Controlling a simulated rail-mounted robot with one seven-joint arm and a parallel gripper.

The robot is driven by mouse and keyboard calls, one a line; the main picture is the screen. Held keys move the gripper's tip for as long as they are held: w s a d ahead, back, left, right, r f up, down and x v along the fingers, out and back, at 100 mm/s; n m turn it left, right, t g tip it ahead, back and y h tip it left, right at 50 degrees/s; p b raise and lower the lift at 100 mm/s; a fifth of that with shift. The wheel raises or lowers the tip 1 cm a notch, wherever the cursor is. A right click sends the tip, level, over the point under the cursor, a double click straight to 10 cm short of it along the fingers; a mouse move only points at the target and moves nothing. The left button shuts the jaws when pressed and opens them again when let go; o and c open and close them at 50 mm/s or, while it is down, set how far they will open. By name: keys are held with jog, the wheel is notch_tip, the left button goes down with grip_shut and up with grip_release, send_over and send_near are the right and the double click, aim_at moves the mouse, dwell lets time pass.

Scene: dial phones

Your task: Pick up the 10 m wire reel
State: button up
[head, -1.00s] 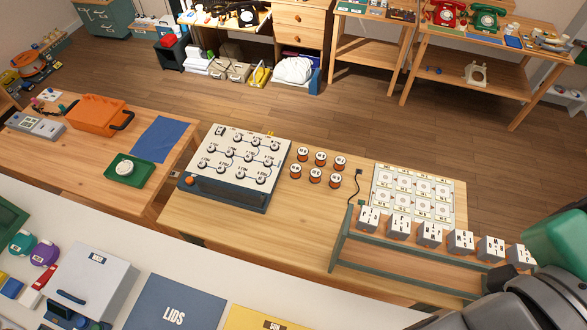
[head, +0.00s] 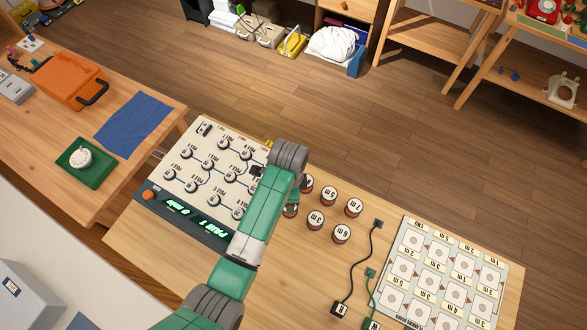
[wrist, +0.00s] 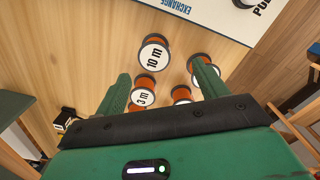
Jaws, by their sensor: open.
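The 10 m wire reel (wrist: 153,53) is an orange reel with a white, black-rimmed top marked "10 m". In the wrist view it stands on the wooden table beyond my gripper (wrist: 162,70), between the lines of the two green fingers and nearer the left one. The fingers are apart with nothing held. A reel marked "3 m" (wrist: 143,95) shows close by the left finger. In the head view my green arm reaches over the table and covers part of the reel group; I cannot make out the 10 m label or the fingertips there.
Other reels stand close by, including the 7 m (head: 355,206) and 6 m (head: 341,233) reels. The exchange board (head: 180,190) lies left of them. Cables (head: 374,255) and a gridded card (head: 440,275) are to the right.

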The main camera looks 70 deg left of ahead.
jog(key=shift+s+d+f, duration=0.1)
jog(key=shift+d, duration=0.1)
jog(key=shift+s+d+f, duration=0.15)
jog(key=shift+d+f, duration=0.05)
jog(key=shift+f, duration=0.85)
jog(key=shift+f+b, duration=0.65)
jog(key=shift+f, duration=2.05)
jog(key=c, duration=1.1)
jog(key=shift+r, duration=0.45)
jog(key=r, duration=0.1)
jog(key=r+p, duration=0.1)
jog(key=r, duration=0.1)
jog(key=shift+s+d, duration=0.15)
jog(key=shift+d, duration=0.2)
jog(key=s+d, duration=0.3)
jog(key=s+d+p, duration=0.1)
jog(key=s+d, duration=0.3)
jog(key=s+d+r, duration=0.1)
jog(key=s+d, duration=0.2)
jog(key=d, duration=0.1)
jog(key=shift+s+p, duration=0.3)
